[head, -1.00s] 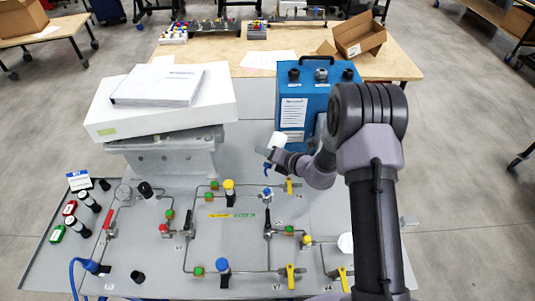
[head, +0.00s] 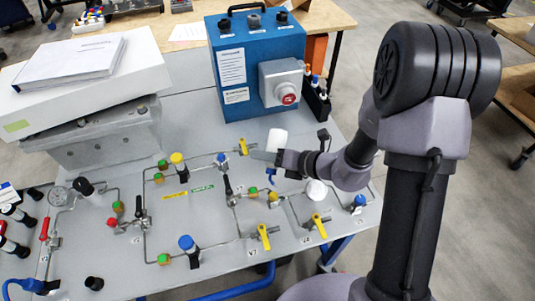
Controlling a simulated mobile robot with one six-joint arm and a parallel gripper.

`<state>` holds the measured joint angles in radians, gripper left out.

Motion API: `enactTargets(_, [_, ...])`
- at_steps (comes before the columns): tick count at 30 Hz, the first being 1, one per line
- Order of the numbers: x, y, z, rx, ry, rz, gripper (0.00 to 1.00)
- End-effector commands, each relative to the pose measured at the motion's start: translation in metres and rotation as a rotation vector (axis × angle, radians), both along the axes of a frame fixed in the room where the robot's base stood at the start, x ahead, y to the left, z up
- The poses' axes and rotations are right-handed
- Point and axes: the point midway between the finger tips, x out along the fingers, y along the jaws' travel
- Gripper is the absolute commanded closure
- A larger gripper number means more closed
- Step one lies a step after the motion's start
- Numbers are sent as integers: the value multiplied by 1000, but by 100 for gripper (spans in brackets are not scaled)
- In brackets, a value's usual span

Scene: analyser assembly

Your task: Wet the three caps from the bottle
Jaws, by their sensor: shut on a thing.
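My gripper (head: 275,158) is shut on a small white bottle (head: 277,139) and holds it above the panel's right part. A small blue piece (head: 271,174) shows just below the jaws; I cannot tell whether it belongs to the bottle. Coloured caps stand on the grey panel: a yellow one (head: 177,158), a blue one (head: 186,242) at the front, another blue one (head: 221,158) and a blue one (head: 360,200) at the right. I cannot tell which three the task means, nor whether any is wet. A white rounded thing (head: 316,190) sits below my wrist, partly hidden.
A blue box (head: 257,70) with a red-centred knob stands behind the panel. A grey block (head: 105,140) at the left bears a white box and papers. Thin pipes, yellow-handled valves (head: 264,236) and a gauge (head: 60,195) stand up from the panel (head: 115,265).

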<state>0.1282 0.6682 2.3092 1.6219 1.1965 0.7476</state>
Motion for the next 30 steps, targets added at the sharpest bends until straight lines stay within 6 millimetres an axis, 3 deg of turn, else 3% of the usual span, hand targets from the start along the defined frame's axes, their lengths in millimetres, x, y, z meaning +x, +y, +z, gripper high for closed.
enactTargets(1, [0, 0, -12, 0, 0, 0, 100])
enactTargets(5, [0, 0, -23, 0, -1, -1, 100])
enactTargets(30, [0, 0, -24, 1, 0, -1, 100])
